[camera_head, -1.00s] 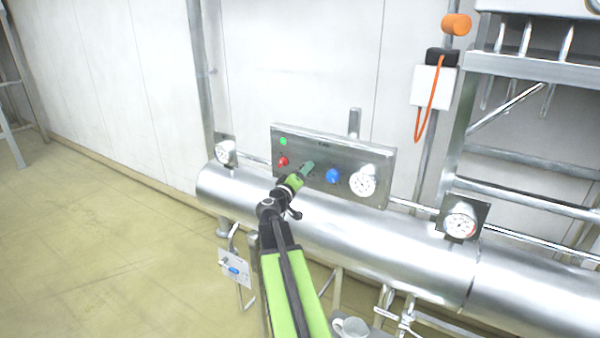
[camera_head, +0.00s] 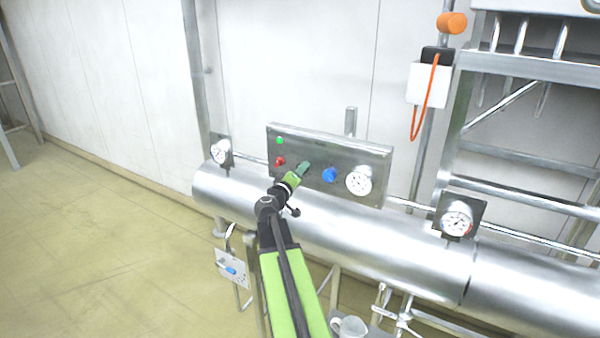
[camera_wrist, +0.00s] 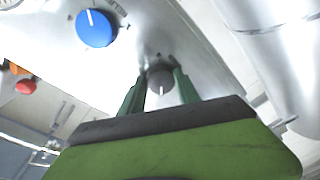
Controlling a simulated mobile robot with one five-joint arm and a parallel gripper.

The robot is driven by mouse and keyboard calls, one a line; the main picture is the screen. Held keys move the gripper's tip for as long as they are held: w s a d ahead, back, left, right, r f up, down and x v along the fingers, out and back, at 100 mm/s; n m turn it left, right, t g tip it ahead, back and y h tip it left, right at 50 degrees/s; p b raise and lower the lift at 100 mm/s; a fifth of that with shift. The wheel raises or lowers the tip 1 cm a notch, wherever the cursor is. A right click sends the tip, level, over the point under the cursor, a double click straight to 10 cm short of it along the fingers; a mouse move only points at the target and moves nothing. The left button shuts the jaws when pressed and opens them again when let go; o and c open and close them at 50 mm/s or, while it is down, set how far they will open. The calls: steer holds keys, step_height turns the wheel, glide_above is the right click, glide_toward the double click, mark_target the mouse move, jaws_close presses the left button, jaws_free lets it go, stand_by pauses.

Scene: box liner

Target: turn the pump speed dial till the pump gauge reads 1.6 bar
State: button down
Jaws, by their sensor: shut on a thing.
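My gripper (camera_head: 304,168) reaches the front of the steel control panel (camera_head: 345,150). In the wrist view the two green fingers of my gripper (camera_wrist: 158,90) stand either side of a small grey dial (camera_wrist: 160,78) with a white mark and are shut on it. The head view hides this dial behind the fingers. A blue dial (camera_head: 329,175) sits to its right there and also shows in the wrist view (camera_wrist: 96,28) with a white mark. A round white gauge (camera_head: 359,180) is at the panel's right end; its reading is too small to tell. No lettering is legible, so I cannot confirm which dial is pump speed.
A red button (camera_head: 280,161) and a green light (camera_head: 279,140) are at the panel's left. Other gauges stand at left (camera_head: 221,151) and right (camera_head: 456,221). A large steel pipe (camera_head: 370,240) runs below the panel. The floor at left is clear.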

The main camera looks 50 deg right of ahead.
steer(key=shift+n, duration=0.3)
steer(key=shift+a+r+n+g+y+p, duration=0.15)
steer(key=shift+n+p, duration=0.3)
steer(key=shift+n, duration=1.05)
steer(key=shift+d+f+n+g+y+p, duration=0.15)
steer(key=shift+n+y+p, duration=0.2)
steer(key=shift+n, duration=1.15)
steer(key=shift+a, duration=0.1)
steer(key=c, duration=0.9)
jaws_free()
steer(key=shift+r, duration=0.1)
